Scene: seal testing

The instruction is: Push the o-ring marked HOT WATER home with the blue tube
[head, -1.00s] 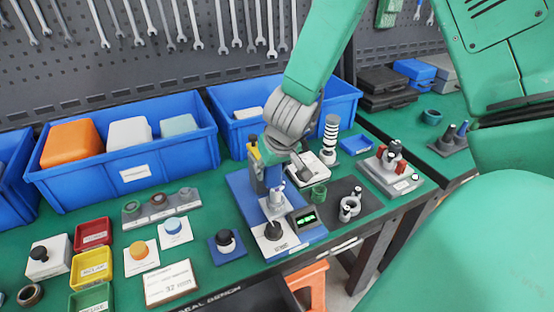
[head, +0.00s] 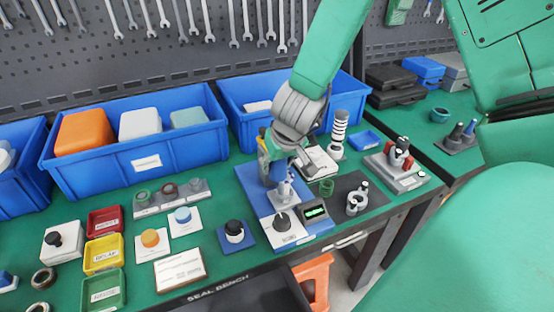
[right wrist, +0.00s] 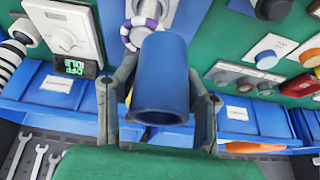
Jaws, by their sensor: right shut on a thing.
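My right gripper (head: 275,165) is shut on the blue tube (right wrist: 163,85), which fills the middle of the right wrist view between the two fingers (right wrist: 160,110). In the head view it stands over the blue-based test stand (head: 255,185), close to a pale grey post (head: 284,191). In the right wrist view a purple-and-white ring (right wrist: 152,25) shows just beyond the tube. The tube partly hides it, and I cannot tell how it sits or whether the tube touches it. No HOT WATER marking is readable. My left gripper is not in view.
A small display (head: 314,210) and a white plate with a dark knob (head: 284,230) sit beside the post. Blue bins (head: 135,165) line the back. Coloured trays (head: 103,255) lie left.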

